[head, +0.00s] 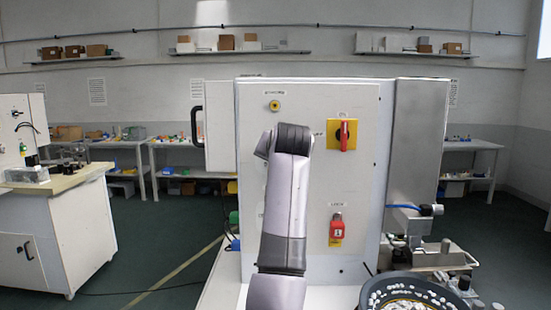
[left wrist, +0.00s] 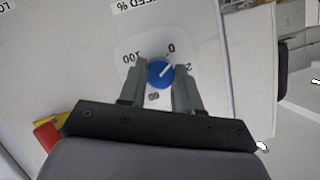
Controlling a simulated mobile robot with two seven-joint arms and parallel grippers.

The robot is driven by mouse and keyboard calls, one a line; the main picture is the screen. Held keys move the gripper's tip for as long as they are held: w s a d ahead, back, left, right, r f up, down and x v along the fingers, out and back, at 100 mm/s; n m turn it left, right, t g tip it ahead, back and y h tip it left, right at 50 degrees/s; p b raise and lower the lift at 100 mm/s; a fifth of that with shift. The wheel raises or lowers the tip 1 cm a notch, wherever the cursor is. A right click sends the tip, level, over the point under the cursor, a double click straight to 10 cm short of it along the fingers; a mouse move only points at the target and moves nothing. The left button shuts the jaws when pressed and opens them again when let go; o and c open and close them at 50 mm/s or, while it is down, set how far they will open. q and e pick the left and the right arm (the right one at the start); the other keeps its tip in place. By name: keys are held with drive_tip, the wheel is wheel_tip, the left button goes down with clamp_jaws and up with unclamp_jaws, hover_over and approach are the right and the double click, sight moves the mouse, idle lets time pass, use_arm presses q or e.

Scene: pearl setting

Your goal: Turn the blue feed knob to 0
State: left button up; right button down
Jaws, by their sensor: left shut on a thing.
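The blue feed knob (left wrist: 159,74) sits on a pale dial plate (left wrist: 133,46) with an upside-down scale in the left wrist view. Its white pointer line slants up and right, between the 0 and the partly covered mark beginning with 2. My left gripper (left wrist: 159,76) is shut on the knob, one finger at each side. In the head view my arm covers the knob and the gripper. The knob's panel is the front of a white machine cabinet (head: 364,100). My right gripper is in neither view.
A red rotary switch on a yellow plate (head: 342,135) is right of my arm, with a red lock (head: 336,228) below it. A black handle (head: 196,125) stands out at the cabinet's left. A dark tray of pale pieces (head: 364,297) is at lower right.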

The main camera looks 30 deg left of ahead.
use_arm(q)
drive_tip(key=shift+n+h, duration=0.5)
drive_tip(key=shift+n, duration=0.2)
drive_tip(key=o, duration=1.1)
drive_tip(key=shift+c, duration=0.2)
drive_tip(key=b+v, duration=0.1)
drive_tip(key=v, duration=0.6)
drive_tip(key=shift+s+b, duration=0.2)
drive_tip(key=shift+b, duration=0.15)
drive_tip(key=shift+f, duration=0.1)
